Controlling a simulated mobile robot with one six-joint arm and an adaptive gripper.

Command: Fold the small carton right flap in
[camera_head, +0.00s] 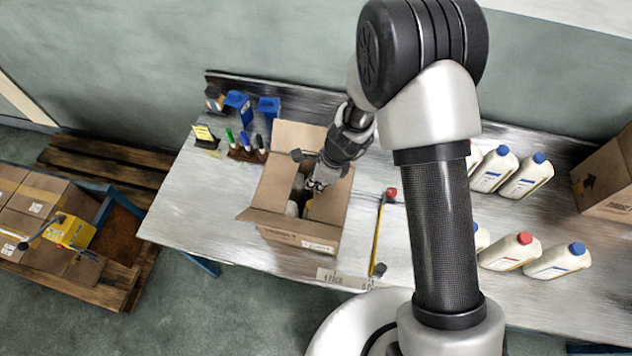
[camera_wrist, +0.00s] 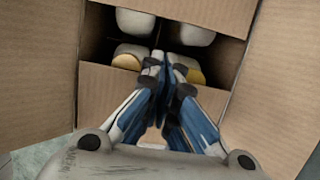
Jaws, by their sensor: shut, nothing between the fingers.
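The small carton (camera_head: 290,238) stands open on the table, with its back flap (camera_head: 298,136) raised. Cardboard also slopes at its left side and at its right side, beside my gripper (camera_head: 316,184). In the wrist view, my gripper (camera_wrist: 160,66) is shut and empty, pointing down over the opening. Cardboard panels lie across the top and below the opening there, and a broad flap (camera_wrist: 285,85) spreads at the right, with another at the left (camera_wrist: 35,70). Several pale bottles (camera_wrist: 136,22) show inside. My gripper hides part of the interior; I cannot tell whether it touches cardboard.
A tape dispenser or similar tool (camera_head: 380,232) lies right of the carton. Markers (camera_head: 246,142) and blue holders (camera_head: 268,106) stand behind left. A larger box (camera_head: 610,175) sits far right. The table's left front is clear.

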